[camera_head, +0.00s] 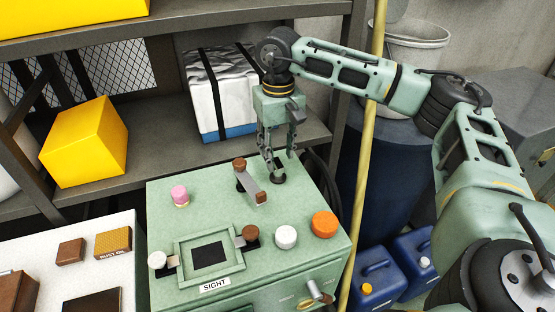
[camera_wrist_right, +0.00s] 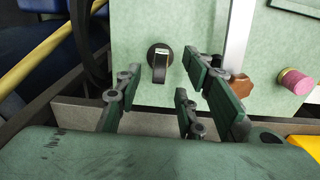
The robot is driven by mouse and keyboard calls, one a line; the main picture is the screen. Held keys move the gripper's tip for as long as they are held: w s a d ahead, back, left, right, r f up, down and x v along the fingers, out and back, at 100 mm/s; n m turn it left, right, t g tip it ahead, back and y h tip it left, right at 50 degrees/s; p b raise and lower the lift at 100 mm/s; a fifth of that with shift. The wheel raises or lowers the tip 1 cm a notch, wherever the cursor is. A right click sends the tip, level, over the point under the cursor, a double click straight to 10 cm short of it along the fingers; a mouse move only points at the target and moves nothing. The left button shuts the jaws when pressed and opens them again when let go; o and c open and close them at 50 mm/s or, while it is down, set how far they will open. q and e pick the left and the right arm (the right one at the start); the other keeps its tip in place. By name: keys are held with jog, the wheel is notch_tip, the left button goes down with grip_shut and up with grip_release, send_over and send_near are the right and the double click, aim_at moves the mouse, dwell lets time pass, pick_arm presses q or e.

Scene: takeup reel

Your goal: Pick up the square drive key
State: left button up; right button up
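A small dark key-like piece with a grey grip and a round black base, which looks like the square drive key (camera_wrist_right: 159,64), stands on the green machine top in the right wrist view. In the head view its black base (camera_head: 279,179) shows just under my right gripper (camera_head: 277,160). My right gripper is open and points down from above; nothing is between its fingers in the head view. In the right wrist view the open fingers of the gripper (camera_wrist_right: 160,90) spread to either side of the key, which appears beyond their tips. My left gripper is not in view.
The green machine (camera_head: 318,190) carries a crank with brown knobs (camera_head: 239,164), a pink knob (camera_head: 180,195), a white knob (camera_head: 286,236) and an orange knob (camera_head: 324,224). The crank is close left of my right gripper. A yellow pole (camera_head: 366,160) stands to the right; shelves are behind.

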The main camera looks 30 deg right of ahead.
aim_at(278, 165)
jog(key=shift+f, duration=1.35)
jog(key=shift+c, duration=0.5)
grip_shut()
